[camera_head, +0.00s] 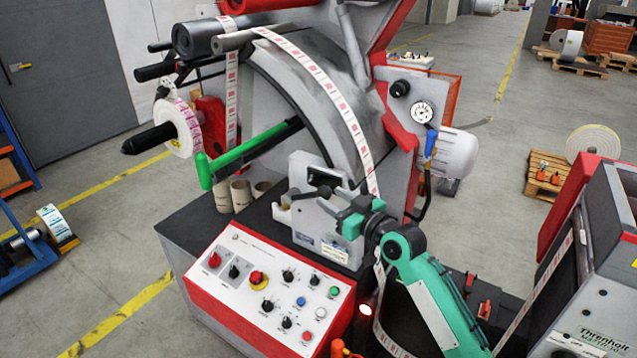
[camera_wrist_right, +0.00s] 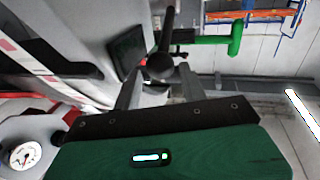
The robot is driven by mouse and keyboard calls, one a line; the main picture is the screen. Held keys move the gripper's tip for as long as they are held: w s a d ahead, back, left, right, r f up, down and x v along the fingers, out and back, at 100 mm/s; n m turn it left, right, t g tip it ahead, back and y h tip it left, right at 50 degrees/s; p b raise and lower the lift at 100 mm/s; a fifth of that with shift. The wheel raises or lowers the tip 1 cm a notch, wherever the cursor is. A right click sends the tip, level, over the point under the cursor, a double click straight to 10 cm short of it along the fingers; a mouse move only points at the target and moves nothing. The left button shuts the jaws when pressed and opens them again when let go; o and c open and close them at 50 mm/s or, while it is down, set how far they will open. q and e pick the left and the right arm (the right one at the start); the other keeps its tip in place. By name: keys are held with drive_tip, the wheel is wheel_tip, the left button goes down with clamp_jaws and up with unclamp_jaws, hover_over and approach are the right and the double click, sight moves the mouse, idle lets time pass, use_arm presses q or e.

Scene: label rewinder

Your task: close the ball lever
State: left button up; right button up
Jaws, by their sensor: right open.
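The ball lever (camera_head: 308,194) is a thin black lever on the grey box at the front of the label machine. In the right wrist view its round black ball (camera_wrist_right: 160,68) shows between the tips of my right gripper (camera_wrist_right: 160,88), with the lever's shaft (camera_wrist_right: 168,22) running up from it. My right gripper (camera_head: 339,203) is open, close to the lever from the right in the head view. Whether a finger touches the ball I cannot tell. The fingers partly hide the lever's end. My left gripper is not in view.
A green-handled bar (camera_head: 245,152) sticks out left of the lever. The control panel (camera_head: 235,300) with buttons and knobs lies below. A label strip (camera_head: 340,98) runs down just behind my right gripper. A pressure gauge (camera_head: 421,112) sits at upper right.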

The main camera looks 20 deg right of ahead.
sight(308, 195)
drive_tip(key=p+x, duration=0.1)
drive_tip(key=x, duration=0.3)
drive_tip(key=shift+w+a+r, duration=0.1)
drive_tip(key=shift+w+r, duration=0.05)
drive_tip(key=shift+r, duration=0.05)
drive_tip(key=shift+p+x, duration=0.35)
drive_tip(key=shift+x, duration=0.45)
drive_tip(key=shift+f, duration=0.2)
clamp_jaws()
